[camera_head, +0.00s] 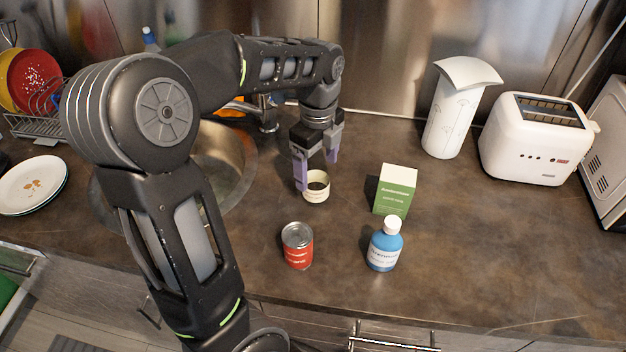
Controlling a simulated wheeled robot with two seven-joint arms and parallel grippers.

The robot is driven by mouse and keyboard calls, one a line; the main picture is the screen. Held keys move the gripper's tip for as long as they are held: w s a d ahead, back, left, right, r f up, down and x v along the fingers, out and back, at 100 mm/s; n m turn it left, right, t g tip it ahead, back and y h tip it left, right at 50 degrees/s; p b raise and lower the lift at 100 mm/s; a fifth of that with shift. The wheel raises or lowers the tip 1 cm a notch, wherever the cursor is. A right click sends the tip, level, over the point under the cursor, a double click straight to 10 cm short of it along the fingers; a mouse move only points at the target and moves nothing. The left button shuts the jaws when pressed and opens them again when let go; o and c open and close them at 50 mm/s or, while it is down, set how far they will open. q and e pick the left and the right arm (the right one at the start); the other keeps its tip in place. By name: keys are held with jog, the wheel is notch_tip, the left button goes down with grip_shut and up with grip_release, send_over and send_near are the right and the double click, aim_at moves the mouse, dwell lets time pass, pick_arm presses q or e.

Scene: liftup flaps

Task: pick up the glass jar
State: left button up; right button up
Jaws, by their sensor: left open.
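My right gripper is not in view.
A red can (298,247), a blue bottle (384,246) with a white cap and a green-and-white box (395,190) stand close by. A sink (226,160) lies left. A white canister (455,115) and toaster (536,140) stand at the back right. The front right counter is clear.

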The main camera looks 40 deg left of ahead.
aim_at(316, 188)
pick_arm(q)
jog(key=shift+f, duration=1.35)
jog(key=shift+f, duration=0.1)
jog(key=f, duration=0.2)
jog(key=f+p, duration=0.1)
jog(key=f, duration=0.2)
jog(key=shift+w+a, duration=0.2)
jog(key=shift+c, duration=0.5)
jog(key=c, duration=1.5)
